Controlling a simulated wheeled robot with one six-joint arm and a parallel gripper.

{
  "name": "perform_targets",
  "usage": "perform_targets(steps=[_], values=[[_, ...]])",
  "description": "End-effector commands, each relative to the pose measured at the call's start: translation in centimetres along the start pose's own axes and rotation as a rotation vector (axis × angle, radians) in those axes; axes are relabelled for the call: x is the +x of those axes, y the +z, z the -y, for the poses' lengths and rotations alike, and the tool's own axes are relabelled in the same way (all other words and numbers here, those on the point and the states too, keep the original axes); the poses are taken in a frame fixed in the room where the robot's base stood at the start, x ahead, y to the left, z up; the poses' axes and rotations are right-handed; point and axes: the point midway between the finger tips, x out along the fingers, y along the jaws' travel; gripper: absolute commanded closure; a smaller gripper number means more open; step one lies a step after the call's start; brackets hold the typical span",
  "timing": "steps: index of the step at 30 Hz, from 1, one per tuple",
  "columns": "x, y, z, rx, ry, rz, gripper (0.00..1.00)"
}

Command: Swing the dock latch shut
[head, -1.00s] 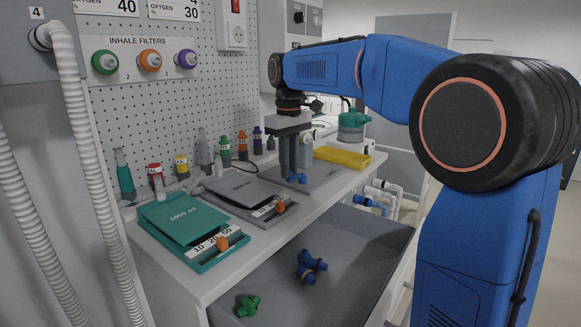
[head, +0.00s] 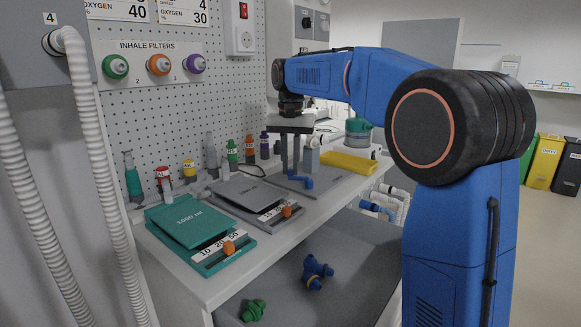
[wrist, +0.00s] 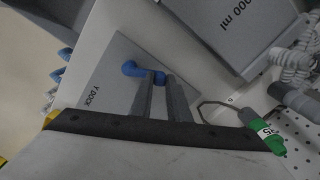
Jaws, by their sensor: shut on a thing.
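The grey dock plate (head: 330,183) lies flat on the white bench, and it shows in the wrist view (wrist: 112,82) with the lettering "Y DOCK". A blue bent lever, the dock latch (head: 304,182), lies low over the plate; in the wrist view the latch (wrist: 132,69) reaches in between my fingertips. My gripper (head: 290,172) points straight down over the plate, its two grey fingers close together and shut on the latch. In the wrist view my gripper (wrist: 160,80) hides part of the latch and its pivot.
A grey board (head: 246,194) and a teal board (head: 188,221) lie on the bench left of the dock. A yellow tray (head: 348,163) stands behind it to the right. Several coloured fittings line the pegboard. A lower shelf holds a blue fitting (head: 316,270) and a green one (head: 253,310).

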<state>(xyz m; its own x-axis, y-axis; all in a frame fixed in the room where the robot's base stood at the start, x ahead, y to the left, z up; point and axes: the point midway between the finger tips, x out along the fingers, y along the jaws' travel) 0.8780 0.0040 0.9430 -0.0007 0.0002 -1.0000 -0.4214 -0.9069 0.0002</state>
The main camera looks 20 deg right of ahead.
Motion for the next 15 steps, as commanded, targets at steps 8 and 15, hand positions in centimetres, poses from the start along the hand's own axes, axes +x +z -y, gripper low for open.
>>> perform_targets(steps=[8, 15], values=[[0.0, -1.4, -0.1, 0.242, 0.000, 0.000, 1.00], [-0.1, -2.3, -0.5, 0.402, -0.001, -0.002, 1.00]])
